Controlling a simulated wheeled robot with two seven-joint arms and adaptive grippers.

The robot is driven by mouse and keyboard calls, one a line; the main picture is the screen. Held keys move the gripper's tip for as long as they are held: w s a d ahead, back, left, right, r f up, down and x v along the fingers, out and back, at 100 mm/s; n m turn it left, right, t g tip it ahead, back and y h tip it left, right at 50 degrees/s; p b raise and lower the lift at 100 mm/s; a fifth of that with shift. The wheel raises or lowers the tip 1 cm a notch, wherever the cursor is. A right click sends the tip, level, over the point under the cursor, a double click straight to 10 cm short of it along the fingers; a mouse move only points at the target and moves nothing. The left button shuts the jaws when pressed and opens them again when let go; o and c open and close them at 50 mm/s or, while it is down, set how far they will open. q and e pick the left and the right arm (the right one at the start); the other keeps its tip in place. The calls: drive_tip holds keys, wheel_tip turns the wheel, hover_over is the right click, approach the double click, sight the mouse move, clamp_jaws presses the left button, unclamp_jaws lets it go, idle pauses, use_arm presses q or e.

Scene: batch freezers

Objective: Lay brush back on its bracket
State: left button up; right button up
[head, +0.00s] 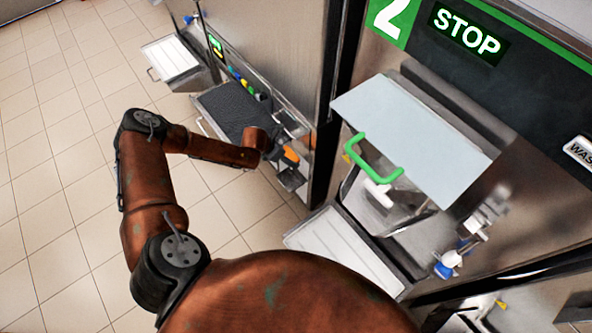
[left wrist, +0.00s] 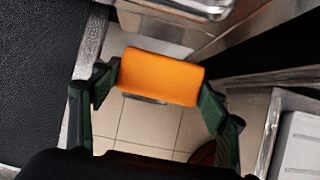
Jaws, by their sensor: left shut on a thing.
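The brush shows as an orange block (left wrist: 160,77) between the two dark green fingers of my left gripper (left wrist: 160,88) in the left wrist view. The fingers are shut on its two ends. In the head view the orange brush (head: 290,155) is at the end of my left arm, close to the front of the left freezer. A small metal ledge, perhaps the bracket (head: 291,178), shows just below the brush. I cannot tell whether they touch. Bristles are not visible. My right gripper is not in view.
The freezer marked 2 has a pale lid (head: 415,137), a green handle (head: 372,157) and a white tray (head: 345,245) below. Tiled floor (head: 60,150) is open at left.

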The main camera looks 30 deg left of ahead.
use_arm(q)
drive_tip(key=shift+w+f+b, duration=0.15)
drive_tip(key=shift+f+b, duration=0.15)
drive_tip(key=shift+f, duration=0.55)
wheel_tip(320, 180, down, 13)
drive_tip(key=b, duration=0.3)
drive_tip(key=shift+a+b, duration=0.1)
drive_tip(key=shift+b, duration=0.2)
wheel_tip(320, 180, down, 2)
drive_tip(key=shift+f+b, duration=0.2)
drive_tip(key=shift+b, duration=0.15)
drive_tip(key=shift+f, duration=0.35)
drive_tip(key=shift+r, duration=0.1)
drive_tip(key=o, duration=0.7)
drive_tip(key=shift+f, duration=0.2)
drive_tip(key=o, duration=0.4)
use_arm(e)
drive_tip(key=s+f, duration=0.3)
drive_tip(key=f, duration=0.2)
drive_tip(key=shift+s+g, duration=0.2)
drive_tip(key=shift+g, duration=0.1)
